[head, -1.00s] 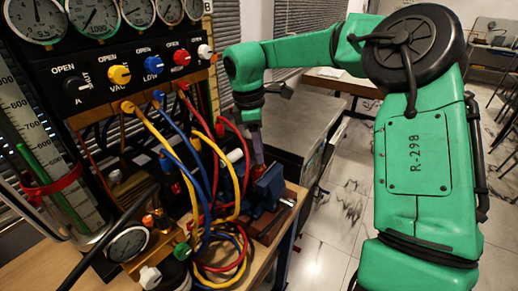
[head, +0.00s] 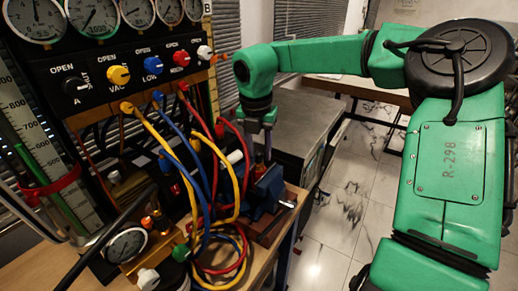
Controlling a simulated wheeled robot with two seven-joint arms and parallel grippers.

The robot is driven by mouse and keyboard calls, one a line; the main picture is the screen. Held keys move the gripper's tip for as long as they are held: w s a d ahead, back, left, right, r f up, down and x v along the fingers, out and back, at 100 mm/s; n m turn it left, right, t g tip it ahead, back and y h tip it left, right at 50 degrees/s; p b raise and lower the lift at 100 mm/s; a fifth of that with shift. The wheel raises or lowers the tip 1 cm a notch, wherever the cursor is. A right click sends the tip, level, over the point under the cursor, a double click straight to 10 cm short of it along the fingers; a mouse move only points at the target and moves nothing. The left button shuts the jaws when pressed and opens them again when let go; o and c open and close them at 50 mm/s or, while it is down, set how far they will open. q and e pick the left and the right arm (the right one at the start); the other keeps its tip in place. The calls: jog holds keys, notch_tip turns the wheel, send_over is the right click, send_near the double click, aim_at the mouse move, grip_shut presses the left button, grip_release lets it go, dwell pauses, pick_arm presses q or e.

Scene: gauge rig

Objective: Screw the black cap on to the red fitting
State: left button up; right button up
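My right gripper (head: 260,143) points down above the blue vise (head: 269,187) at the right end of the bench. Its two fingers appear apart, with no object clearly visible between them. A small red piece (head: 220,130) shows among the hoses, left of the gripper; I cannot tell whether it is the red fitting. I cannot pick out the black cap for certain; hoses and dark parts crowd that area. My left gripper is not in view.
Yellow (head: 240,185), blue and red hoses loop from the valve panel (head: 130,75) down to the bench, close left of the gripper. A white cap (head: 235,156) sits among them. A small gauge (head: 126,245) stands at the front. A grey cabinet (head: 300,115) stands behind the vise.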

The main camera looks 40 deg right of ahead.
grip_shut()
jog(key=shift+f+m+b, duration=0.1)
jog(key=shift+m+b, duration=0.45)
jog(key=shift+m, duration=0.85)
jog(key=shift+o, duration=0.5)
grip_release()
jog(key=o, duration=0.6)
jog(key=shift+c, duration=0.2)
